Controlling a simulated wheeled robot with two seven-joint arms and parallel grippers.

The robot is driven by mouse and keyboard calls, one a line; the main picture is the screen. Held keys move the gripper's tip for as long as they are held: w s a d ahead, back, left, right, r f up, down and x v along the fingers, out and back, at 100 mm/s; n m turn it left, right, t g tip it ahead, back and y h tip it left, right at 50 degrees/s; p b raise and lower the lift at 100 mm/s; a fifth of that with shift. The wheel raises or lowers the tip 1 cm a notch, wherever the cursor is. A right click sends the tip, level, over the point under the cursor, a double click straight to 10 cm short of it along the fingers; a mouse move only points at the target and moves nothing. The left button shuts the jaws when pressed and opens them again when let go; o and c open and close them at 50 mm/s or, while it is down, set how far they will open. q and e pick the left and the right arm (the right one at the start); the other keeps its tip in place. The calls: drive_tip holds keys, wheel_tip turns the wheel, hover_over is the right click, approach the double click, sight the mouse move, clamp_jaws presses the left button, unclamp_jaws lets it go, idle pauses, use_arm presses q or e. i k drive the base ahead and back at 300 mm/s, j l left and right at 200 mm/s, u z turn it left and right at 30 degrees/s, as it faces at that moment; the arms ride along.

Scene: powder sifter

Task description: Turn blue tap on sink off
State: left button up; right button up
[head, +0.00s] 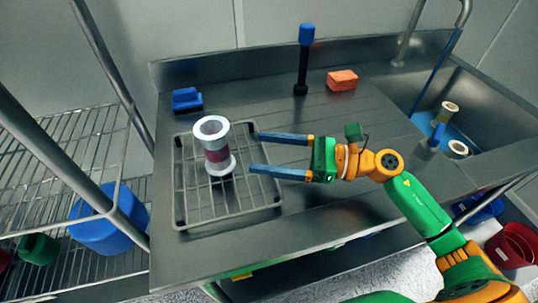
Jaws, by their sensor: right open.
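The sink (485,110) is at the right end of the steel counter. Two metal pipes, one a curved faucet pipe (408,40), rise behind the sink at the top right edge. A thin blue streak (438,72) slants down from the right pipe into the sink; I cannot tell whether it is water or a solid part. No blue tap handle can be made out clearly. My right gripper (254,153) is open and empty over the counter, well left of the sink, its fingertips just right of a white and dark red cylinder. My left gripper is not in view.
The cylinder (213,150) stands on a wire rack (245,205). A blue-topped black brush (303,60), an orange sponge (342,80) and a blue block (186,99) are on the counter. White spool-like parts (449,110) and a blue item are in the sink. Wire shelves stand left.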

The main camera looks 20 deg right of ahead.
sight(433, 140)
drive_tip(key=k, duration=1)
